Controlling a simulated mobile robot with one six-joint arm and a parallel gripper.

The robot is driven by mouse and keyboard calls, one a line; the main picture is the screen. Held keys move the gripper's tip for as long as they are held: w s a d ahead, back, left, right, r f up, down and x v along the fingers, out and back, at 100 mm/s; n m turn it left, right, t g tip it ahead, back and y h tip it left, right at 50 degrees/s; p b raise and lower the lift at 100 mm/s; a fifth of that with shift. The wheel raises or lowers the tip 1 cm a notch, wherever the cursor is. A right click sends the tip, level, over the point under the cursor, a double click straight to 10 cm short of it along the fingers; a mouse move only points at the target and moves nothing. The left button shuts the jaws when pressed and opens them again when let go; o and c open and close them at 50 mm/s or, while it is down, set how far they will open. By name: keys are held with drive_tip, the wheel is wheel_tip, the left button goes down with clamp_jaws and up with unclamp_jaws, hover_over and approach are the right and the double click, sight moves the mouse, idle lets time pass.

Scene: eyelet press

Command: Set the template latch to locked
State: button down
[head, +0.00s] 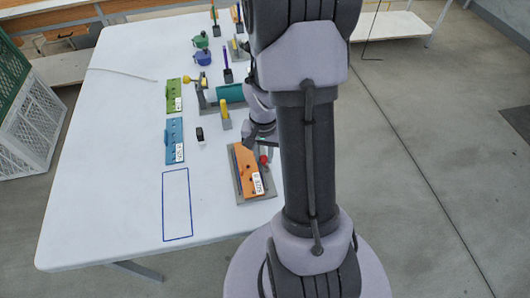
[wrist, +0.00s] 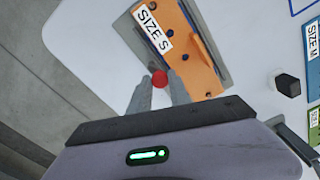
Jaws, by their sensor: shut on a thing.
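The orange template (head: 246,172), labelled SIZE S, lies on a grey plate (head: 242,196) near the table's right edge. It fills the top of the wrist view (wrist: 188,55). A red latch knob (wrist: 159,77) sits beside the template's edge, and it shows in the head view (head: 264,159) close to my arm. My gripper (wrist: 159,86) has its two grey fingertips on either side of the red knob, shut on it. The latch body under the knob is hidden, so I cannot tell its setting.
Blue (head: 174,141) and green (head: 174,96) templates lie left on the white table (head: 110,180). A blue outlined rectangle (head: 177,205) is empty. A small black block (head: 199,134) stands near the middle.

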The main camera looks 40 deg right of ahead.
sight(261, 162)
drive_tip(key=n, duration=0.3)
drive_tip(key=shift+a+n+p, duration=0.3)
drive_tip(key=shift+p, duration=0.05)
drive_tip(key=shift+a+n+p, duration=0.25)
drive_tip(key=shift+n+p, duration=0.1)
drive_tip(key=shift+n, duration=1.45)
drive_tip(key=c, duration=1.2)
unclamp_jaws()
drive_tip(key=shift+s, duration=0.1)
wheel_tip(261, 162, up, 17)
drive_tip(key=p, duration=0.7)
drive_tip(key=shift+r, duration=0.2)
